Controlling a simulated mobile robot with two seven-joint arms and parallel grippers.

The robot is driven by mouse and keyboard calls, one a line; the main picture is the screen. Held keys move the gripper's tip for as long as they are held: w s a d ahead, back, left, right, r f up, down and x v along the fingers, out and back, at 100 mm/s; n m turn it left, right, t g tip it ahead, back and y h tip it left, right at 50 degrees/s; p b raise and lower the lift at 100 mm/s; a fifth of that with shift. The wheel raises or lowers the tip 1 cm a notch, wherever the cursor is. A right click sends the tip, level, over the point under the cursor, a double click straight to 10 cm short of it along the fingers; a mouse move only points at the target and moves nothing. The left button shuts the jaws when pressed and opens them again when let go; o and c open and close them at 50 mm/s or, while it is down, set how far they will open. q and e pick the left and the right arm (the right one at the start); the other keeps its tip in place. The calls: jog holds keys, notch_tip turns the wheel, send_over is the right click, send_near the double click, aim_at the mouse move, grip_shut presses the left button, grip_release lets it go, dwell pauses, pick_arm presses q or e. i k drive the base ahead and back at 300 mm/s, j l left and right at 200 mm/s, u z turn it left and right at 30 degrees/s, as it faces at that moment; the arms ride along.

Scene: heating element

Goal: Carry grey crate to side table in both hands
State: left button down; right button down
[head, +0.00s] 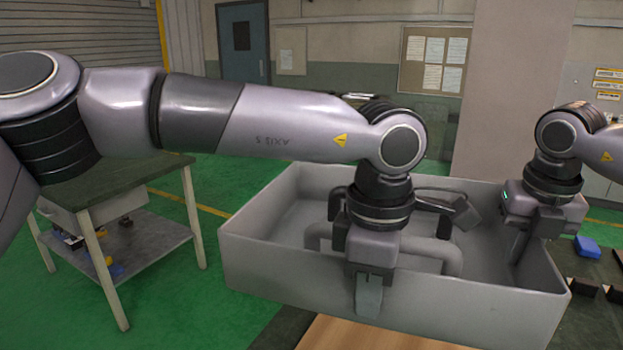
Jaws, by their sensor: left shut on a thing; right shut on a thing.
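The grey crate (470,316) is a large open box in the middle and right of the head view. Inside it lie thick grey tubing (448,258) and a dark, thinner piece (462,212), partly hidden by my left gripper. My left gripper (369,296) is shut on the crate's near wall, one finger showing outside it. My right gripper (530,245) is shut on the crate at its right end, one finger inside the wall. The crate looks about level; I cannot tell whether its base touches anything. A side table (130,182) with a dark green top stands at the left.
The side table has a lower shelf (140,245) with small yellow and blue things. A wooden surface (375,336) shows below the crate. A blue block (587,247) and dark pieces lie at the right. Green floor (185,300) is clear between table and crate.

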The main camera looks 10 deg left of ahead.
aim_at(115, 161)
jog(key=k+j+u, duration=0.2)
jog(key=j, duration=0.3)
jog(key=j+u, duration=0.2)
jog(key=j, duration=0.25)
jog(key=i+j+u, duration=0.15)
jog(key=j, duration=0.3)
jog(key=i+j+u, duration=0.15)
jog(key=j, duration=0.25)
jog(key=i+j+u, duration=0.1)
jog(key=i+j, duration=0.15)
jog(key=j, duration=0.15)
jog(key=i+j+u, duration=0.15)
jog(key=j, duration=0.2)
jog(key=i, duration=0.05)
